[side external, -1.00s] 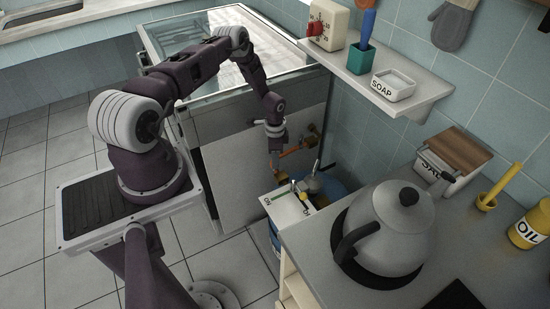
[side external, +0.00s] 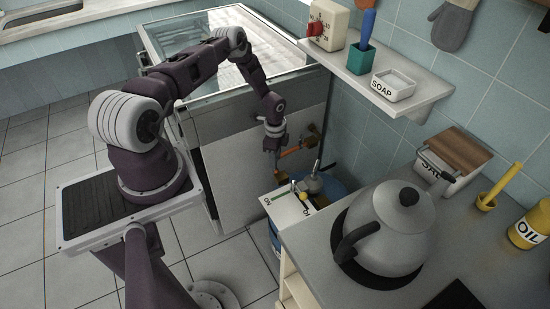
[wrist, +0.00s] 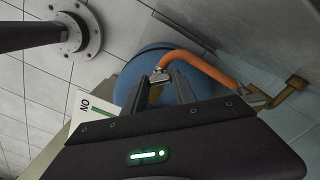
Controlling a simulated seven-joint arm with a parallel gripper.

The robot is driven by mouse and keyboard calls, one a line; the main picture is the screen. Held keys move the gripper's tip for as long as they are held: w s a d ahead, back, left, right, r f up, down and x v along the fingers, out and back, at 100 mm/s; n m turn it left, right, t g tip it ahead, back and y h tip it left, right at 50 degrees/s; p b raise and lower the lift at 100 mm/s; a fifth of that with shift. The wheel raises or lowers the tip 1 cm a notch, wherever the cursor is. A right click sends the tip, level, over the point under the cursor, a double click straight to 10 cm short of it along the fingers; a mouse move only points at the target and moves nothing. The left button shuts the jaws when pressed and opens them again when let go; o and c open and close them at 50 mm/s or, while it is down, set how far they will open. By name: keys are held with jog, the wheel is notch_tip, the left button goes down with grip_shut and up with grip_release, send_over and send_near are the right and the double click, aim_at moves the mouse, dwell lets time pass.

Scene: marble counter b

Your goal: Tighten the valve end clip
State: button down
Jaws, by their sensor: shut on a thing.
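The orange hose (wrist: 205,62) curves from a brass wall fitting (wrist: 292,88) to the valve end, above the blue gas cylinder (wrist: 150,60). The small metal valve end clip (wrist: 158,76) is around the hose's end, at my fingertips. My gripper (wrist: 168,78) is shut on the clip, as far as the wrist view shows; the fingers hide part of it. In the side external view, my gripper (side external: 275,156) points down at the left end of the hose (side external: 288,152). The clip is too small to make out there.
A cabinet door (side external: 235,175) is just left. The counter (side external: 305,240) with a large kettle (side external: 390,230) is at the right front.

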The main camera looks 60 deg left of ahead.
jog(key=c, duration=1)
grip_release()
notch_tip(320, 180, up, 7)
jog(key=shift+r, duration=0.1)
